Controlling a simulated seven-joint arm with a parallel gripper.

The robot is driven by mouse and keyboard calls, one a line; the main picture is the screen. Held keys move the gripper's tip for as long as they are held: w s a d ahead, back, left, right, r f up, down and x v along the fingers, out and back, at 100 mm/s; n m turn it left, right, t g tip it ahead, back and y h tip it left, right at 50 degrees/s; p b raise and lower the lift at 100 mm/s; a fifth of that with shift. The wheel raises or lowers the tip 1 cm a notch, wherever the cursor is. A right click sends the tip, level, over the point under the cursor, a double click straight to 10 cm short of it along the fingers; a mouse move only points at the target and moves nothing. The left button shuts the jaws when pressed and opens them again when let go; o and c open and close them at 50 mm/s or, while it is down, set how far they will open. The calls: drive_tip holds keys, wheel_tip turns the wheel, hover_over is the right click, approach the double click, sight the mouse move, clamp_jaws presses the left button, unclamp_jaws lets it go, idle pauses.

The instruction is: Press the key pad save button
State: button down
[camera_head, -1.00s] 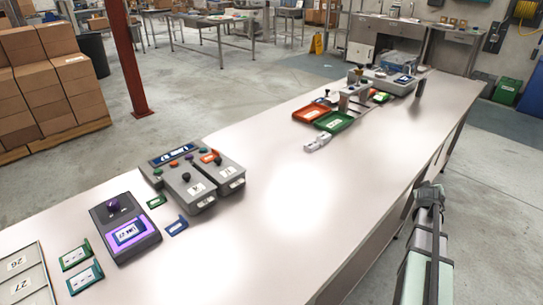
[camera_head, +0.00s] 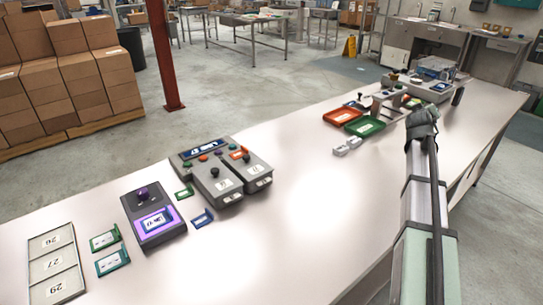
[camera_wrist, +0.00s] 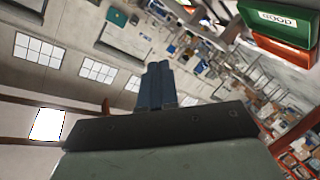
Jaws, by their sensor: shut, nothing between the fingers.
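A dark device with a purple frame around its label (camera_head: 153,221) and a dark purple knob (camera_head: 143,193) sits on the left part of the bench. Behind it is a grey control unit (camera_head: 190,160) with a blue display and several coloured knobs or buttons. Two grey boxes with dark knobs (camera_head: 213,186) stand against its front. I cannot tell which of these is the key pad, and no save marking is legible. My gripper (camera_wrist: 158,84) is shut and empty in the wrist view, pointing toward high windows and the hall, away from these devices.
The pale bench (camera_head: 310,205) is clear in its middle. A numbered tray (camera_head: 54,264) and small green and blue holders lie at the left. Orange (camera_head: 343,116) and green (camera_head: 365,126) trays, a white piece (camera_head: 347,147) and more equipment stand farther back.

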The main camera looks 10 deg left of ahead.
drive_tip(key=w+a+f+n+y, duration=0.1)
drive_tip(key=w+a, duration=0.2)
drive_tip(key=a, duration=0.9)
drive_tip(key=w+a+f+y, duration=0.1)
drive_tip(key=w+a+y, duration=0.15)
drive_tip(key=a, duration=0.85)
drive_tip(key=n+g+y, duration=0.3)
drive_tip(key=n+g, duration=0.1)
drive_tip(key=g, duration=0.1)
hover_over(186, 165)
wheel_tip(186, 165, down, 4)
drive_tip(key=f, duration=0.1)
drive_tip(key=shift+a+r, duration=0.1)
drive_tip(key=shift+r, duration=0.15)
drive_tip(key=shift+f, duration=0.15)
drive_tip(key=shift+f, duration=4.25)
